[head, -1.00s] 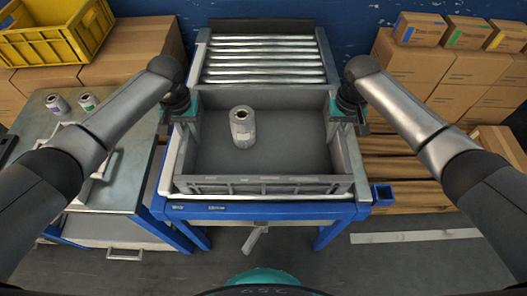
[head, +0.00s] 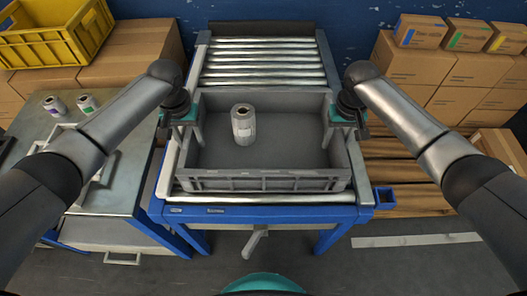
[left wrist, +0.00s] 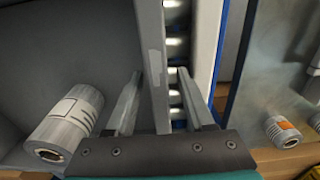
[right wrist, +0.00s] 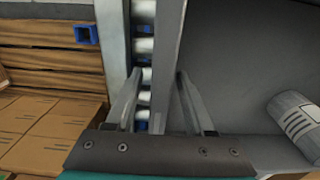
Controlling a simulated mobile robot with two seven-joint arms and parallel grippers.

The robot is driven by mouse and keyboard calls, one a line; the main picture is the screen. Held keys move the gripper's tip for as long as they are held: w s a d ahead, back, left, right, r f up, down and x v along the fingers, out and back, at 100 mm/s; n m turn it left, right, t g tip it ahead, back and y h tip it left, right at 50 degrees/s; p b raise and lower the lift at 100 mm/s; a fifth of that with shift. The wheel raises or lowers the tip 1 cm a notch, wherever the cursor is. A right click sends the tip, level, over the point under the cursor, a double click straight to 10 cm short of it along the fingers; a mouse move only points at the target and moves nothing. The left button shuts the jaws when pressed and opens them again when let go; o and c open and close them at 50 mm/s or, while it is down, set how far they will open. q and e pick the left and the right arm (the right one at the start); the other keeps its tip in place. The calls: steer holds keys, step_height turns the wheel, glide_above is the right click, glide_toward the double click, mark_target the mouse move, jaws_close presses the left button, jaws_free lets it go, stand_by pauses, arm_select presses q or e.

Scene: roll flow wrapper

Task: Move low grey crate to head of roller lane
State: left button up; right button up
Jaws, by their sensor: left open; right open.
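The low grey crate (head: 265,183) sits level on the near part of the roller lane (head: 263,62), just behind its near end. A white-labelled roll (head: 242,125) stands upright inside it, left of centre. My left gripper (head: 187,136) is open at the crate's left wall, and my right gripper (head: 343,134) is open at its right wall. In the left wrist view the crate wall (left wrist: 153,60) runs between the spread fingers. In the right wrist view the wall (right wrist: 170,70) likewise lies between the fingers, with gaps.
Free rollers lie beyond the crate, and one bare roller (head: 260,198) shows in front. A side table (head: 120,180) at left carries small rolls (head: 88,104). A yellow crate (head: 60,38) stands on cartons behind it. Stacked cartons (head: 415,65) and a pallet are at right.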

arm_select(q)
step_height(320, 180, up, 11)
steer(key=shift+r, duration=0.3)
arm_select(e)
steer(key=shift+r, duration=0.15)
step_height(320, 180, up, 12)
steer(key=shift+f, duration=0.1)
stand_by(0.6)
